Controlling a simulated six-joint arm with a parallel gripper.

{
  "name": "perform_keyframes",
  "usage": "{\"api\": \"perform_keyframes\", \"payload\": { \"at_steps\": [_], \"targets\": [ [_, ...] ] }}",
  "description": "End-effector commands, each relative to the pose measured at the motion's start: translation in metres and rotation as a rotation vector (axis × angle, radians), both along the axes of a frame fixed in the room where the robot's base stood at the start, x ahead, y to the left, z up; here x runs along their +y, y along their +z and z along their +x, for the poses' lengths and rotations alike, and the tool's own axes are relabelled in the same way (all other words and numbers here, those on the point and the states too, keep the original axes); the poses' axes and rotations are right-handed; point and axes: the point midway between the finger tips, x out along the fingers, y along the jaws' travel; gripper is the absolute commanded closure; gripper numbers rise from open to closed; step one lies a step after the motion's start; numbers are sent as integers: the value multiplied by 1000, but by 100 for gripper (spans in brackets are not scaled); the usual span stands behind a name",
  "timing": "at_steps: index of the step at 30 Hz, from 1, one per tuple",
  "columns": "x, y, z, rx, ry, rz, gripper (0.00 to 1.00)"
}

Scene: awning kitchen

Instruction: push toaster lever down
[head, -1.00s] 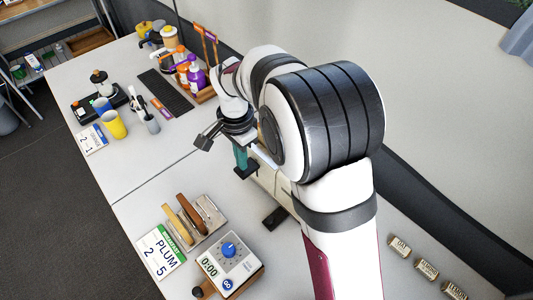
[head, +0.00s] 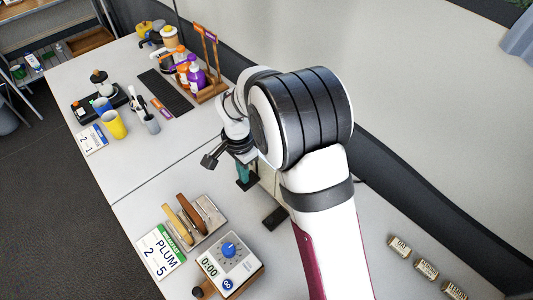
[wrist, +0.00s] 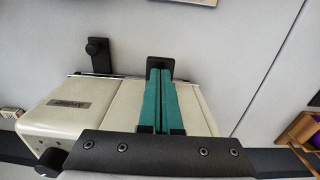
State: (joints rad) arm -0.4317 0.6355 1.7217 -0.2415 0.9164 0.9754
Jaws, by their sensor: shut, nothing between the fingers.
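The cream toaster (wrist: 70,108) fills the lower left and middle of the wrist view. In the head view only a slice of its body (head: 268,181) shows beside my arm. It has two black levers on the same side. One lever (wrist: 96,50) stands free at the left; it also shows in the head view (head: 275,217). The other lever (wrist: 158,62) is at the tips of my gripper (wrist: 160,72). My gripper's teal fingers are together and empty. In the head view my gripper (head: 243,181) is over that lever, seemingly touching it.
A timer (head: 230,262), a wooden-handled press (head: 195,222) and a PLUM card (head: 160,252) stand near the toaster. Cups (head: 115,125), a dark mat (head: 166,92) and a bottle caddy (head: 210,90) are farther back. Small labelled blocks (head: 427,269) lie at right.

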Motion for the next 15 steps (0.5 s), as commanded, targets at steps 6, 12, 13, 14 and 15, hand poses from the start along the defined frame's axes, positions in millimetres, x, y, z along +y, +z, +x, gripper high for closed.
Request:
{"api": "perform_keyframes", "payload": {
  "at_steps": [6,12,13,14,15],
  "targets": [
    [0,1,0,-1,1,0,100],
    [0,9,1,-4,2,1,100],
    [0,11,1,-4,2,1,100],
    [0,14,1,-4,2,1,100],
    [0,17,1,-4,2,1,100]
  ]
}}
